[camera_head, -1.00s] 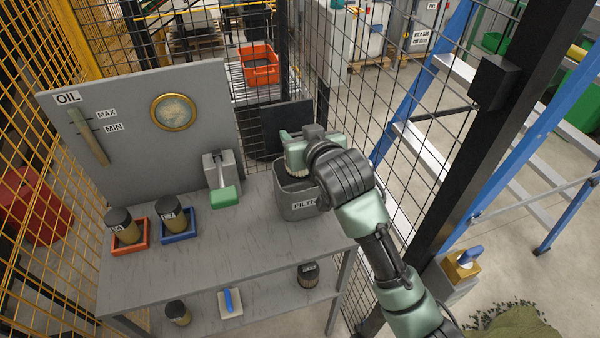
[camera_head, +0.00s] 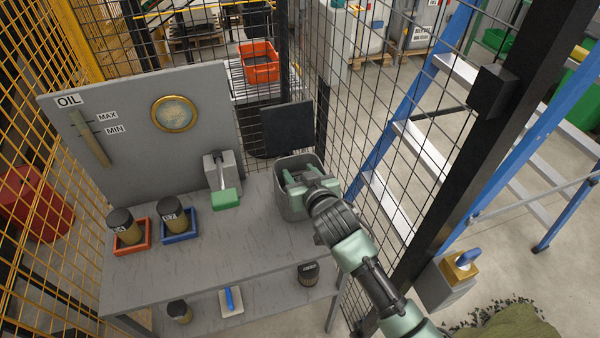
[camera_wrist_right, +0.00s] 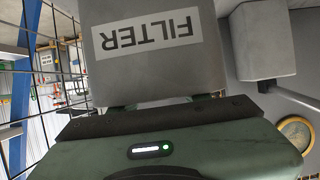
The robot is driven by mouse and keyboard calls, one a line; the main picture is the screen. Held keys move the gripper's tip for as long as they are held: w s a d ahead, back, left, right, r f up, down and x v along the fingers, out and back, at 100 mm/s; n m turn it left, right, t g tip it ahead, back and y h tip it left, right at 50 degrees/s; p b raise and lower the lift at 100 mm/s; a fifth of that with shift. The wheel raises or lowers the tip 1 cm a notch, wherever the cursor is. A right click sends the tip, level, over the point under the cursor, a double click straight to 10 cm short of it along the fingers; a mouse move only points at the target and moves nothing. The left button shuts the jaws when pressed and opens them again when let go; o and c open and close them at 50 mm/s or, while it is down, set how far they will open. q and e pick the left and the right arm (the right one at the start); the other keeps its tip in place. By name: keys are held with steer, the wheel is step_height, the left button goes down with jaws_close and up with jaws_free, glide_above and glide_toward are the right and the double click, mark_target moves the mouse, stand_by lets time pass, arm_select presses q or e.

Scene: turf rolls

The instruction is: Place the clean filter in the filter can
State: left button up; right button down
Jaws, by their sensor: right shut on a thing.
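The filter can (camera_head: 290,208) is a grey open-topped box at the right end of the bench. Its FILTER label shows upside down in the right wrist view, where the can (camera_wrist_right: 185,70) is directly beyond my gripper. My right gripper (camera_head: 308,183) is at the can's mouth, its fingers reaching down inside the rim. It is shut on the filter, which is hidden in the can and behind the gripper. Whether the filter touches the can's bottom cannot be told. My left gripper is out of view.
Two black-topped canisters sit in a red tray (camera_head: 131,250) and a blue tray (camera_head: 180,238). A dark ribbed canister (camera_head: 308,274) is on the lower shelf. Wire mesh fencing rises behind and right. The bench front is clear.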

steer(key=shift+s+f, duration=0.2)
steer(key=shift+f, duration=0.55)
steer(key=c, duration=0.7)
jaws_free()
steer(key=shift+f+b, duration=0.25)
steer(key=shift+b, duration=0.05)
steer(key=shift+r, duration=0.3)
steer(key=shift+r+p, duration=0.4)
steer(key=shift+r, duration=0.1)
steer(key=b+v, duration=0.2)
steer(key=v, duration=1)
steer(key=shift+w+r, duration=0.15)
steer(key=shift+r, duration=0.05)
